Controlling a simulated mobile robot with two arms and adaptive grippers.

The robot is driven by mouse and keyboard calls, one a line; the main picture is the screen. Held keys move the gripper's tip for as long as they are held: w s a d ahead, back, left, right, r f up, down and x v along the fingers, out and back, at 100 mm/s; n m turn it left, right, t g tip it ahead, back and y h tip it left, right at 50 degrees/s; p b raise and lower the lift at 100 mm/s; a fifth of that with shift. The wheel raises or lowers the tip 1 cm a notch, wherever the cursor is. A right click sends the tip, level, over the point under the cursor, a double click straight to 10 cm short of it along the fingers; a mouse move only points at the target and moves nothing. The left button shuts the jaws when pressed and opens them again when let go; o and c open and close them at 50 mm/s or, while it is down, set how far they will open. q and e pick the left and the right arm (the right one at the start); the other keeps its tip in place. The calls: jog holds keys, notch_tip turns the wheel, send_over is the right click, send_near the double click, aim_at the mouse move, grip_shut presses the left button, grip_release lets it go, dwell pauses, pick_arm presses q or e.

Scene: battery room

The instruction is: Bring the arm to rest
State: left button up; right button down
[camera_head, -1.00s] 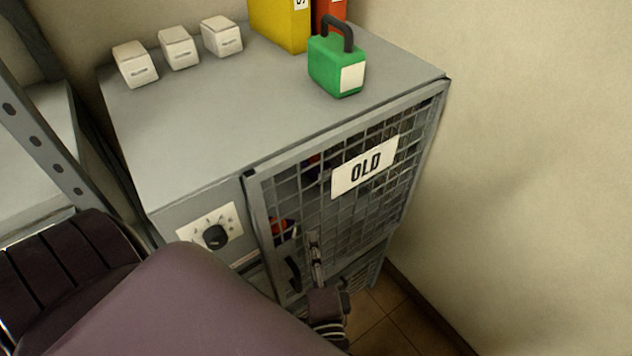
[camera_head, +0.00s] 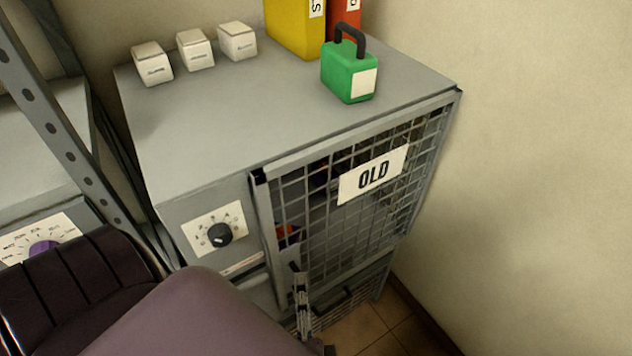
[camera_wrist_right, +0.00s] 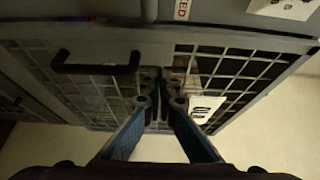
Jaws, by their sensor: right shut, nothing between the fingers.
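My right gripper (camera_head: 302,292) is low in the head view, in front of the lower left part of the mesh door (camera_head: 330,235) with the OLD sign. In the right wrist view the fingers (camera_wrist_right: 160,82) are together and empty, with the mesh behind them. The door's black bar handle (camera_wrist_right: 97,68) is just left of the fingertips, apart from them in that picture. My purple arm covers the bottom of the head view. My left gripper is in neither current view.
A grey cabinet (camera_head: 200,130) carries a green padlock-shaped block (camera_head: 345,75), several white blocks (camera_head: 195,50) and yellow (camera_head: 290,25) and red binders. A dial (camera_head: 219,235) is on its front. A metal rack (camera_head: 65,150) stands left; a bare wall (camera_head: 540,180) is right.

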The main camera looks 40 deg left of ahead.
jog(key=s+d+f+n+g+h, duration=0.2)
jog(key=d+f, duration=0.4)
jog(key=f, duration=0.5)
jog(key=s+d+f+n+g+h, duration=0.25)
jog(key=d+f, duration=0.35)
jog(key=f, duration=0.5)
jog(key=s+d+f+n+g+h, duration=0.1)
jog(key=d+f+n, duration=0.2)
jog(key=d+f, duration=0.55)
pick_arm(q)
jog(key=shift+s+d+f, duration=0.1)
jog(key=shift+d+f, duration=0.1)
jog(key=shift+d, duration=0.05)
jog(key=shift+c, duration=0.3)
pick_arm(e)
jog(key=s+d+f+n+g+h, duration=0.1)
jog(key=s+d+f+g+h, duration=0.1)
jog(key=s+d+f, duration=0.3)
jog(key=s+d+f+n+g+h, duration=0.2)
jog(key=s+d+f, duration=0.4)
jog(key=d, duration=0.7)
jog(key=s+d+f+n+g+h, duration=0.1)
jog(key=s+d+f+g+h, duration=0.1)
jog(key=s+d+f, duration=0.3)
jog(key=d+f, duration=0.4)
jog(key=shift+s+d+g+h, duration=0.25)
jog(key=shift+s+g+h, duration=0.05)
jog(key=shift+g+h, duration=0.05)
